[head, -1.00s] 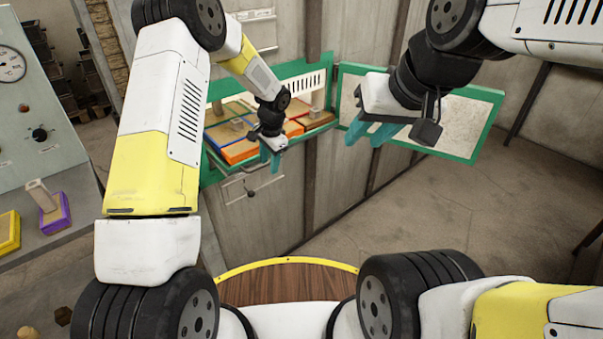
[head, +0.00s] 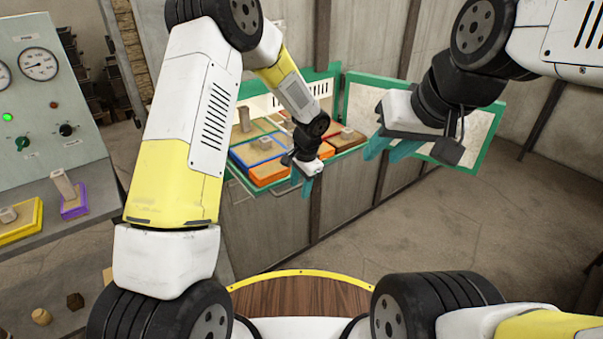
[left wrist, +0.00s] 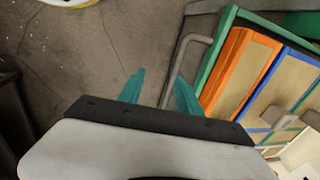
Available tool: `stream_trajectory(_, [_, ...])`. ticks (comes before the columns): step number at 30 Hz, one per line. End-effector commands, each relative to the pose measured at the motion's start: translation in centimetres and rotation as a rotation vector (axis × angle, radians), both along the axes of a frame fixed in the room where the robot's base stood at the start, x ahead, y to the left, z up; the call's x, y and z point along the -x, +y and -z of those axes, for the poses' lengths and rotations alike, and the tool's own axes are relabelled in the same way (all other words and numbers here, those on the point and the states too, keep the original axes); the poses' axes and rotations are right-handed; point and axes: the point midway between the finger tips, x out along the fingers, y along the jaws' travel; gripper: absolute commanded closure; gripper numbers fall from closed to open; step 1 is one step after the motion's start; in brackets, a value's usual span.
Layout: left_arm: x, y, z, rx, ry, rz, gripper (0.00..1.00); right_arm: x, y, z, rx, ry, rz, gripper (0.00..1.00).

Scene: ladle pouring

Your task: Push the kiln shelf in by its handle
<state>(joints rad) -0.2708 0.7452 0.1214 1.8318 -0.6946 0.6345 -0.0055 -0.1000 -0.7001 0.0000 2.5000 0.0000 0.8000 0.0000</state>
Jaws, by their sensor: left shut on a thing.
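The kiln shelf (head: 352,151) is a green-edged tray standing out of the kiln opening, with several coloured blocks on it. In the left wrist view its green edge (left wrist: 213,62) runs down the right side. A grey bar handle (left wrist: 181,58) stands off that edge. My left gripper (head: 304,187) is at the shelf's front; in the left wrist view its two teal fingers (left wrist: 159,92) sit either side of the handle, shut on it. Its grip point is partly hidden by the wrist. My right gripper (head: 389,150) hangs open and empty before the open kiln door.
The green-framed kiln door (head: 472,142) stands open to the right of the shelf. A grey control panel (head: 45,110) with gauges is at the left, above a ledge with a yellow tray (head: 20,222) and a purple tray (head: 75,203). The floor at right is clear.

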Motion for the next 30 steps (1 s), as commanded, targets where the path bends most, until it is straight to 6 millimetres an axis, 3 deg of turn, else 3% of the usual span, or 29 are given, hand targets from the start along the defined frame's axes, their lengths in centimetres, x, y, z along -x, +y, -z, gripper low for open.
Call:
stream_trajectory(1, [0.5,-0.3,0.6,0.003,0.011,0.005,0.68,0.0,0.0,0.0,0.0,0.0,0.0,0.66])
stream_trajectory(10, [0.4,-0.3,0.1,0.004,0.006,0.004,0.68,0.0,0.0,0.0,0.0,0.0,0.0,0.66])
stream_trajectory(30, [0.7,-0.6,-4.8,0.002,-0.001,0.0,0.68,0.0,0.0,0.0,0.0,0.0,0.0,0.66])
